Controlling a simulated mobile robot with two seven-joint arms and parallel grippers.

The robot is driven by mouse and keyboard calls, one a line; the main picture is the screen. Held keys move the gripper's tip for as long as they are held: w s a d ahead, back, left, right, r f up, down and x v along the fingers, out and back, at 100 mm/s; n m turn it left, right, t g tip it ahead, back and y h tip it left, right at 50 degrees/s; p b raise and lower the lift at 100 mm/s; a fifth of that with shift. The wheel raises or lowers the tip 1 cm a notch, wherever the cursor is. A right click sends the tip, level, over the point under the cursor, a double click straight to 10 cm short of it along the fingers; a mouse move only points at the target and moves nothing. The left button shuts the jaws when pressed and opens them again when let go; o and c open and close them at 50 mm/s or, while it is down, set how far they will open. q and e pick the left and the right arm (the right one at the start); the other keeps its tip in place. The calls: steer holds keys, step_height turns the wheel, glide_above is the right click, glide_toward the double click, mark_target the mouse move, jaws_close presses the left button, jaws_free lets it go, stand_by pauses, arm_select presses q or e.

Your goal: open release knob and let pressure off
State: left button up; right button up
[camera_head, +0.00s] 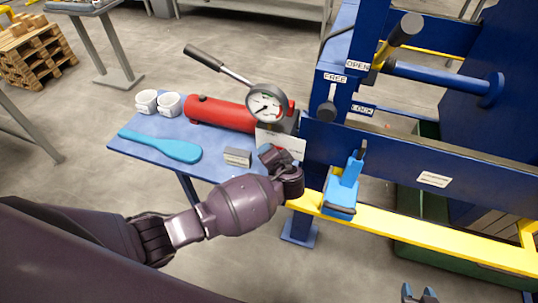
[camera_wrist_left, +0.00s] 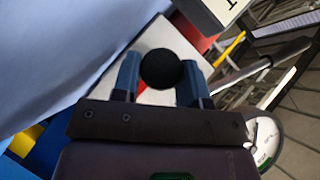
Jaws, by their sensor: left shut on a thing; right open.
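The red hand pump (camera_head: 222,113) lies on a blue side shelf, with a pressure gauge (camera_head: 268,104) on top and a long lever. The gauge also shows in the left wrist view (camera_wrist_left: 266,140). My left gripper (camera_head: 283,160) is at the pump's near right end, in front of a white plate (camera_head: 283,143). In the left wrist view, the round black release knob (camera_wrist_left: 160,68) sits between its two blue fingers (camera_wrist_left: 158,82), which are shut on it. The head view hides this knob behind the gripper. My right gripper (camera_head: 420,293) is open and empty at the bottom edge.
The shelf (camera_head: 190,136) holds two white cups (camera_head: 158,103), a turquoise paddle (camera_head: 162,146) and a grey block (camera_head: 237,157). The blue press frame (camera_head: 335,140) carries levers and labels FREE, LOCK and OPEN. A blue clamp-like tool (camera_head: 343,190) rests on the yellow rail (camera_head: 430,235).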

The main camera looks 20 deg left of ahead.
stand_by(0.4)
arm_select(q)
steer(key=o, duration=0.6)
steer(key=shift+o, duration=0.2)
steer(key=v, duration=1.1)
steer(key=shift+b, duration=0.3)
steer(key=shift+w, duration=0.15)
